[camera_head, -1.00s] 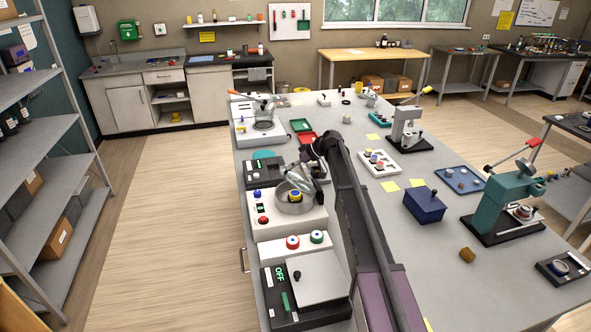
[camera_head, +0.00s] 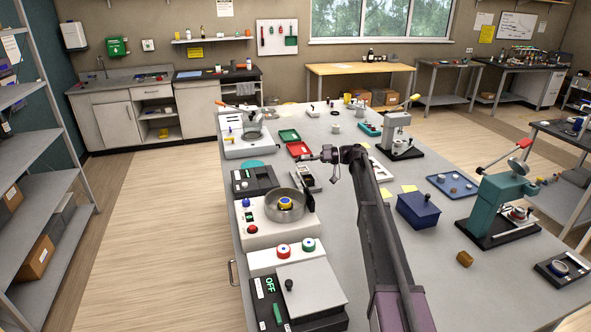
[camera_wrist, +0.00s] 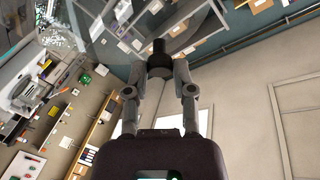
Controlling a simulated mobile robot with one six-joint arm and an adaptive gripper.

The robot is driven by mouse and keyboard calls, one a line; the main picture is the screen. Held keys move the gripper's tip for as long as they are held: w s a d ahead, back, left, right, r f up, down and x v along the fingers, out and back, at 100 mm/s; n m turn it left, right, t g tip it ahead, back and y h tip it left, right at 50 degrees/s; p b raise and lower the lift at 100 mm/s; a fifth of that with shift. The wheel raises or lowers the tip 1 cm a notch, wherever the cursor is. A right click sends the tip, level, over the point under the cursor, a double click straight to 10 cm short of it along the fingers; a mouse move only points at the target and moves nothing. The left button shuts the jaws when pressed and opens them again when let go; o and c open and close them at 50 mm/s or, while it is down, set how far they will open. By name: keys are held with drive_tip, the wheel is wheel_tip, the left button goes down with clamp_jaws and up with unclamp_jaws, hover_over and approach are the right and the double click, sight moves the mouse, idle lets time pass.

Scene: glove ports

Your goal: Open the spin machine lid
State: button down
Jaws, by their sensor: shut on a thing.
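The spin machine (camera_head: 268,236) is a white box on the near left of the bench, with a grey round bowl (camera_head: 270,209), a blue knob and a red button. The bowl's top is uncovered, and a yellow and blue piece (camera_head: 286,203) shows inside. A dark upright part (camera_head: 308,196) stands at the bowl's right edge; I cannot tell if it is the lid. My gripper (camera_head: 306,157) is above and beyond the bowl, pointing left. In the wrist view its fingers are shut on a small dark cylindrical piece (camera_wrist: 159,58). What that piece belongs to is unclear.
A device with an OFF display (camera_head: 270,287) and a box with red and green buttons (camera_head: 283,251) stand nearer. A black device (camera_head: 252,180) is just beyond. Red (camera_head: 299,149) and green trays lie farther back. A blue box (camera_head: 418,210) stands right of my arm.

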drive_tip(key=w+d+f+m+y+b, duration=0.1)
drive_tip(key=w+d+f+y+b, duration=0.1)
drive_tip(key=d+y+b, duration=0.3)
drive_tip(key=shift+w+d+f+m+b, duration=0.15)
drive_tip(key=shift+w+d+m+b, duration=0.3)
drive_tip(key=shift+d+b, duration=1.85)
drive_tip(key=shift+c, duration=2.3)
unclamp_jaws()
drive_tip(key=shift+w, duration=0.1)
